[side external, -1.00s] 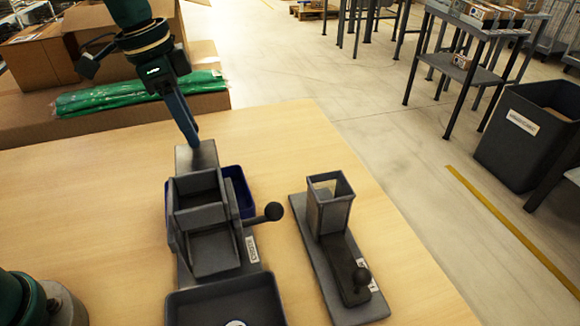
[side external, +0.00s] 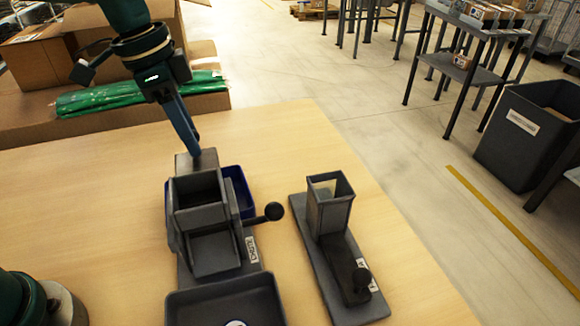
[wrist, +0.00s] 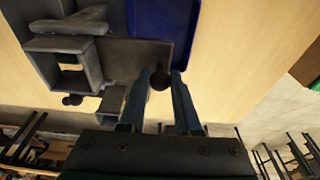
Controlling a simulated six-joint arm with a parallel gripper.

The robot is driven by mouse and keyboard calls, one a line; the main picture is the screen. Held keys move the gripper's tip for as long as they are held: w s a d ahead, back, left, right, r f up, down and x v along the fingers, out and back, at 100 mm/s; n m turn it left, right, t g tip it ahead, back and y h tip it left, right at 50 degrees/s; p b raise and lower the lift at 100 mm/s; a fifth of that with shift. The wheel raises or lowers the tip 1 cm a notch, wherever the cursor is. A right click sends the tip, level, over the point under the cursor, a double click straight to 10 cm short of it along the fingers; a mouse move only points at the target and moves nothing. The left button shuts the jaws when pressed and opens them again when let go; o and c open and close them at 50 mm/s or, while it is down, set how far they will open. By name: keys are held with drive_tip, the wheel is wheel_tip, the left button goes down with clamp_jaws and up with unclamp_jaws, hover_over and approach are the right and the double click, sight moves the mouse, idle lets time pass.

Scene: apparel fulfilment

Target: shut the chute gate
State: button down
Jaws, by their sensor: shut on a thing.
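The grey chute (side external: 212,254) stands on the table with a dark tray (side external: 225,302) at its front end. A flat grey gate plate (side external: 183,162) sticks out from behind its upper box, and also shows in the wrist view (wrist: 120,52). My gripper (side external: 197,153) is at the plate's back end. In the wrist view, my gripper's fingers (wrist: 160,80) are on either side of a dark round knob (wrist: 159,77) at the plate's end and are shut on it. The side view hides the knob behind the fingers.
A blue bin (side external: 243,192) sits close behind the chute on the right. A ball-ended lever (side external: 273,211) sticks out from the chute's right side. A second grey fixture (side external: 329,205) stands to the right. Bare table lies left of the chute.

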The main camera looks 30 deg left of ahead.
drive_tip(key=shift+d, duration=0.1)
drive_tip(key=shift+s+d, duration=1.65)
drive_tip(key=shift+s, duration=0.05)
drive_tip(key=c, duration=0.6)
unclamp_jaws()
drive_tip(key=shift+c, duration=0.2)
wheel_tip(320, 180, up, 7)
drive_tip(key=shift+a+r, duration=0.1)
